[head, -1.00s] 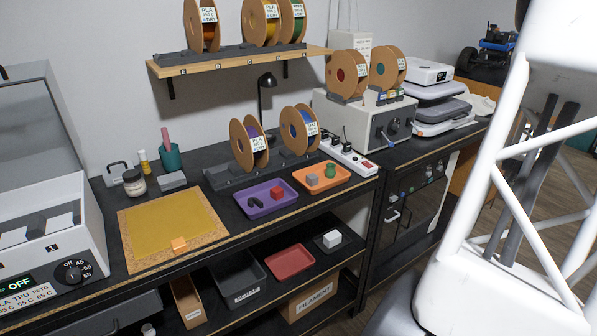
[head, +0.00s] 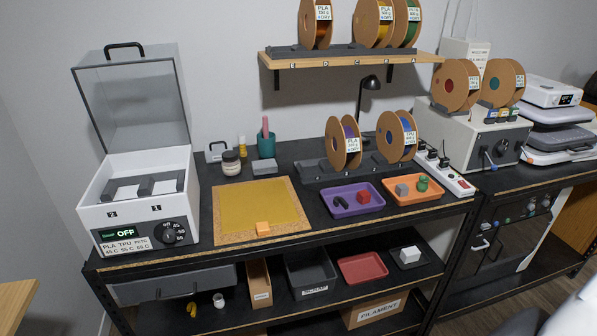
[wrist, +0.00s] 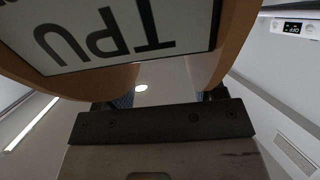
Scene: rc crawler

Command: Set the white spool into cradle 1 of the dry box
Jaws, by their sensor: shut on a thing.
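The dry box (head: 138,205) stands at the left end of the bench with its clear lid (head: 132,100) raised and its panel showing OFF. Cradle 1 (head: 160,185) is the right one inside and looks empty. Cradle 2 (head: 124,192), beside it on the left, also looks empty. In the wrist view, my gripper (wrist: 168,98) is shut on a spool with brown flanges (wrist: 236,40) and a label reading TPU. The spool fills the upper part of that view. I cannot clearly tell its filament colour. My gripper is not in the head view.
A low spool rack (head: 320,172), purple tray (head: 341,208) and orange tray (head: 425,196) are farther right. A shelf (head: 400,68) with spools hangs above. The raised lid stands behind the cradles.

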